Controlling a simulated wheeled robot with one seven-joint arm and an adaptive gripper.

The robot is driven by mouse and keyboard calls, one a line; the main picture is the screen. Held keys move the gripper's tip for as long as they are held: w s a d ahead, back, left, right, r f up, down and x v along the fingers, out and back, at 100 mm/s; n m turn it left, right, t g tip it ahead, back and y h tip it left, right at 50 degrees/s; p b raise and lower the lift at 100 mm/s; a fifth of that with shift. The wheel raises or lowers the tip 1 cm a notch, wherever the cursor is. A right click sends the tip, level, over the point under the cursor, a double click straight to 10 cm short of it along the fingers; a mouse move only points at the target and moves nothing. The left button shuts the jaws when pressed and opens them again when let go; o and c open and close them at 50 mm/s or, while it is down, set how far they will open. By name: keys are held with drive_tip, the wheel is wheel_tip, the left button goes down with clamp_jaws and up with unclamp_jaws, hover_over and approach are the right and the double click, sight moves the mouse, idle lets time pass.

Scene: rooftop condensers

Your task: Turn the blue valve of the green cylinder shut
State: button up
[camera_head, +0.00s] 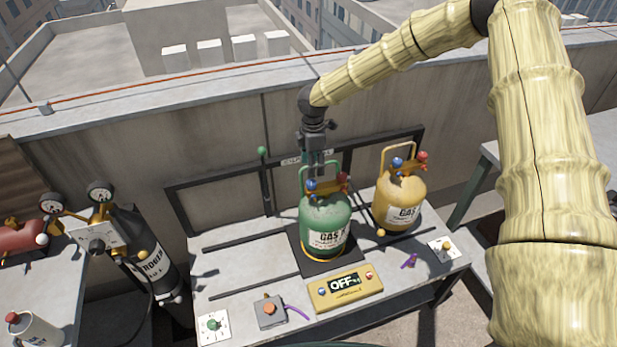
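The green cylinder (324,225) stands upright on a dark square plate on the bench, with a green carry handle on top. Its blue valve (311,185) is at the top left and its red valve (342,178) at the top right. My gripper (313,172) points down from above, close over the blue valve and by the handle. I cannot tell whether it touches the valve, and its fingers are too small and overlapped to show whether they are open or shut.
A yellow cylinder (399,200) with its own blue and red valves stands close on the right. A yellow scale display (344,287) reads "OFF" in front. A dark frame (220,187) runs behind. A black nitrogen cylinder (150,260) leans at left. Bare bench lies left of the green cylinder.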

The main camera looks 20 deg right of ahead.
sight(311, 182)
wheel_tip(311, 182, down, 2)
drive_tip(key=shift+w+a+p, duration=0.1)
drive_tip(key=shift+p, duration=0.25)
drive_tip(key=shift+s+a+f+p, duration=0.1)
drive_tip(key=shift+f+p, duration=0.1)
drive_tip(key=shift+f, duration=0.15)
drive_tip(key=shift+s+a+f+p, duration=0.1)
drive_tip(key=shift+f+p, duration=0.05)
drive_tip(key=shift+f, duration=0.2)
drive_tip(key=f, duration=0.1)
drive_tip(key=f+p, duration=0.1)
drive_tip(key=shift+w+d+f, duration=0.1)
drive_tip(key=shift+d+f, duration=0.1)
drive_tip(key=shift+f, duration=0.1)
drive_tip(key=shift+a+f, duration=0.15)
drive_tip(key=shift+f, duration=0.45)
drive_tip(key=shift+f, duration=0.1)
